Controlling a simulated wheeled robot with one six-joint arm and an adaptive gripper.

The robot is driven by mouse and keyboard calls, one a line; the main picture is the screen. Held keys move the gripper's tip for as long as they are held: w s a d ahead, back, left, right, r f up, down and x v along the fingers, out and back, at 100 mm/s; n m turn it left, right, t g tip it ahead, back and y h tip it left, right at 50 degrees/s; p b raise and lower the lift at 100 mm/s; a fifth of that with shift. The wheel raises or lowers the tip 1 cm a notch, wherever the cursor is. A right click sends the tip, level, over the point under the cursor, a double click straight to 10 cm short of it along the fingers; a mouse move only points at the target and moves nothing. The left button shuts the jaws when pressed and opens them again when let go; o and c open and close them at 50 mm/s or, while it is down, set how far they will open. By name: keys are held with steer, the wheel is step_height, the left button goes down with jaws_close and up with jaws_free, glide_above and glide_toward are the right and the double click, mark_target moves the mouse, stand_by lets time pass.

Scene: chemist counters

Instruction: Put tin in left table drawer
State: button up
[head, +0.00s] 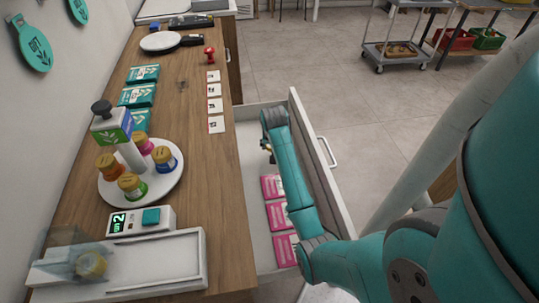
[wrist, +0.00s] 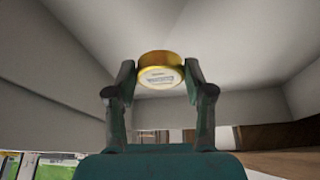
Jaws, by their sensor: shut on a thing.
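The left table drawer (head: 312,150) is a white drawer pulled out from under the wooden counter. My arm reaches into it from the near right. My gripper (wrist: 160,78) is shut on a round tin (wrist: 160,74) with a gold rim and a pale labelled face, held between the fingertips. The white drawer walls surround it in the wrist view. In the head view the gripper is low inside the drawer's far half, mostly hidden by my arm. I cannot tell whether the tin touches the drawer floor.
Several pink packets (head: 280,216) lie in the drawer's near half. On the counter (head: 190,150) stand a white carousel (head: 172,190) with several coloured tins, green boxes (head: 138,95), a row of cards (head: 214,105), a red stamp (head: 209,56) and a scale (head: 141,220).

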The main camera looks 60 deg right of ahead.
steer(key=shift+d+f, duration=0.45)
steer(key=shift+f, duration=0.3)
steer(key=shift+d+f, duration=0.1)
steer(key=shift+f, duration=1.75)
steer(key=o, duration=1.1)
steer(key=shift+f, duration=0.1)
steer(key=shift+c, duration=0.2)
steer(key=v, duration=1.2)
steer(key=shift+a, duration=0.2)
